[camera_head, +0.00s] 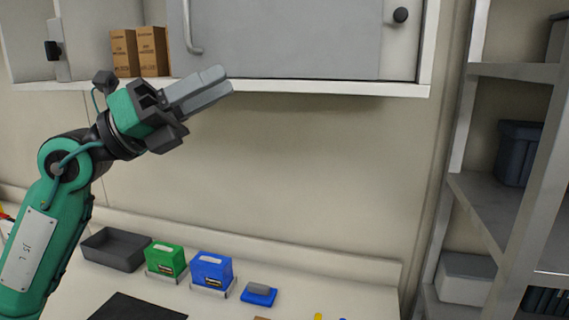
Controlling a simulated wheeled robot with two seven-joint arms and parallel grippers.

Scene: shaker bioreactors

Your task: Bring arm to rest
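My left arm (45,225) comes in from the left, raised above the bench. My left gripper (222,80) points to the right, just in front of the lower edge of the wall cabinet. Its two fingers lie together and nothing shows between them. My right gripper is not in the view.
The wall cabinet (280,40) has two brown boxes (138,52) at its open left part. Below, the bench (300,285) holds a dark tray (115,250), a green box (165,261), a blue box (211,271) and a small blue item (258,296). Metal shelves (510,72) stand right.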

